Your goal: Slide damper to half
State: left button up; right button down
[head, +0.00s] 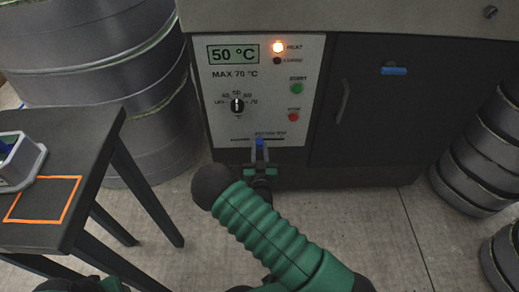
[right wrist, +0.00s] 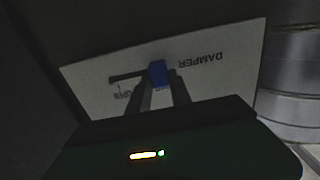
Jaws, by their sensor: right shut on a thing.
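The blue damper knob (head: 259,141) sits on a thin horizontal slot low on the white control panel (head: 225,125). In the head view it stands near the middle of the visible slot. My right gripper (head: 259,151) is at the knob, its fingers shut on it. In the right wrist view the blue knob (right wrist: 157,72) shows between the fingertips (right wrist: 158,84). There the slot shows left of the knob, towards the word OPEN; the DAMPER label is upside down at right. The fingers hide part of the slot. My left gripper is not seen.
The panel has a lit 50 °C display (head: 233,54), a dial (head: 237,105), a green button (head: 297,88) and a red button (head: 293,117). A dark table (head: 85,155) stands at left. Large ribbed drums (head: 95,60) stand behind it.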

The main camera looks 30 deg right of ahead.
jog(key=shift+f, duration=0.1)
dwell(0.7)
jog(key=s+d, duration=0.1)
jog(key=s+d+p, duration=0.1)
jog(key=d, duration=0.1)
jog(key=shift+s+d, duration=0.1)
jog(key=shift+d, duration=0.1)
jog(key=c, duration=1.2)
grip_release()
jog(key=shift+o, duration=0.2)
jog(key=p+v, duration=0.5)
jog(key=v, duration=1.2)
jog(key=shift+d, duration=0.1)
